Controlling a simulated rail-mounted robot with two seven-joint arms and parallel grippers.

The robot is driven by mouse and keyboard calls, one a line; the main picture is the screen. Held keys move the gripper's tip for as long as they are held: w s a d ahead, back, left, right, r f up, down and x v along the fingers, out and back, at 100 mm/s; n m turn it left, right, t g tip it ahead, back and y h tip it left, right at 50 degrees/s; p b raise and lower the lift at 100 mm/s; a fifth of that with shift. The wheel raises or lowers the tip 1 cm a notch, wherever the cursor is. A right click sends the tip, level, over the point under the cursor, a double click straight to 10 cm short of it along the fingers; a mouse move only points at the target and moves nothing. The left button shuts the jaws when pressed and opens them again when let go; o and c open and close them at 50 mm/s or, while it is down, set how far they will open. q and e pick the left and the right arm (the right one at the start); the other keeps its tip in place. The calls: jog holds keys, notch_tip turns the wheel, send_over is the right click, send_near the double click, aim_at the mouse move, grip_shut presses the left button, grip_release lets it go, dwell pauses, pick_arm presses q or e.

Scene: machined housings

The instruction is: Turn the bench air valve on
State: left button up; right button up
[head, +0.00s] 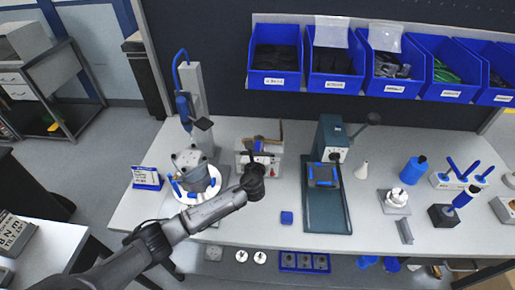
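My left arm reaches in from the lower left over the bench. Its gripper (259,146) is at a small pale block unit (244,157) near the back edge. A thin yellowish-brown upright part (281,130) shows beside the gripper's far end. This unit may be the bench air valve, but the gripper and wrist cover much of it and I cannot make out the handle's position. The fingers are dark and small, so I cannot tell whether they are open, shut or touching the unit. My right gripper is not in view.
A grey round housing (189,160) on a white disc stands left, by a blue-handled stand (184,103). A green press (332,139) stands right. A small blue block (287,217) lies in front. Blue bins (277,79) hang behind.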

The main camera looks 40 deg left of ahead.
pick_arm(q)
grip_shut()
